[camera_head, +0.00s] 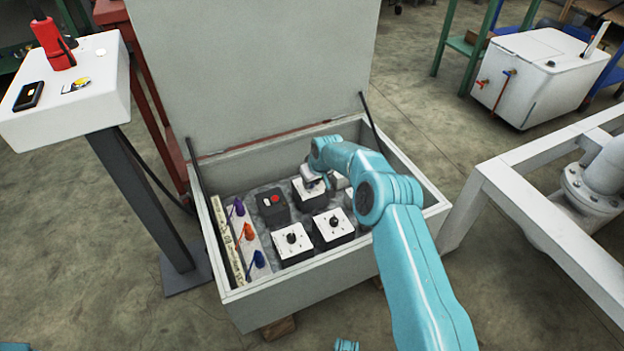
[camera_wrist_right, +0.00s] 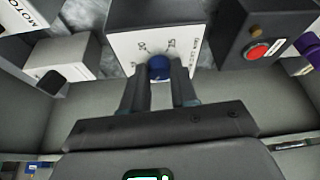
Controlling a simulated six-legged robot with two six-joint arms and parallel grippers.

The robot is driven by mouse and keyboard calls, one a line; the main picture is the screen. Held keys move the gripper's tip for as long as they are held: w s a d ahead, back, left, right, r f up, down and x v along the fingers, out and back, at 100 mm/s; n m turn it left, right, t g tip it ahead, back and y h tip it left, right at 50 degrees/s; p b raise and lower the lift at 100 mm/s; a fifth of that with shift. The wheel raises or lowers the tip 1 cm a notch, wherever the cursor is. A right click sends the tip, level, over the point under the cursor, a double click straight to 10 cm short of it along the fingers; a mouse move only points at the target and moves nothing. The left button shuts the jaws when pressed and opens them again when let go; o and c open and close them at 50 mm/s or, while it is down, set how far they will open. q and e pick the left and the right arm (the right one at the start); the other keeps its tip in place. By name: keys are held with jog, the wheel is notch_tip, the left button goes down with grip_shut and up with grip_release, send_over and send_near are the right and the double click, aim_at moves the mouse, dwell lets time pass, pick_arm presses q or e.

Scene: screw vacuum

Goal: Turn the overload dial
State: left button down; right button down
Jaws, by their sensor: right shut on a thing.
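My right gripper (camera_wrist_right: 161,80) is shut on this knob, one finger on each side. In the head view, my right gripper (camera_head: 318,178) is at the back dial box (camera_head: 308,194) inside the open grey case (camera_head: 330,283), and it hides the knob there. I cannot tell from the lettering which dial is the overload one. My left gripper is not in view.
Two more dial boxes with black knobs (camera_head: 292,240) (camera_head: 334,222) stand in front. A box with a red button (camera_head: 273,203) and several coloured levers (camera_head: 247,232) are to the left. The case's raised lid (camera_head: 250,70) stands behind; its walls surround my gripper.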

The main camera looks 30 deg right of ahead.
jog(key=shift+a+m+h, duration=0.1)
jog(key=shift+m+h, duration=0.2)
jog(key=shift+m, duration=0.6)
jog(key=shift+a+f+m+h+b, duration=0.1)
jog(key=shift+m+h+b, duration=0.3)
jog(key=shift+m, duration=0.5)
jog(key=m+h+b, duration=0.1)
jog(key=m+b, duration=0.1)
jog(key=m, duration=0.1)
jog(key=shift+w+a, duration=0.1)
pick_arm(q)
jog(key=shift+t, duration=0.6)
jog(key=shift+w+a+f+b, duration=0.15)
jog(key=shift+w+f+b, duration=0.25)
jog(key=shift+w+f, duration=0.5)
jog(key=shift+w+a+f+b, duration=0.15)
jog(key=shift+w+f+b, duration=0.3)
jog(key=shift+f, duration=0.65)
pick_arm(e)
jog(key=shift+m+g+h, duration=0.6)
jog(key=shift+m, duration=1.1)
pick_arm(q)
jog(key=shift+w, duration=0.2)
pick_arm(e)
jog(key=c, duration=0.9)
grip_release()
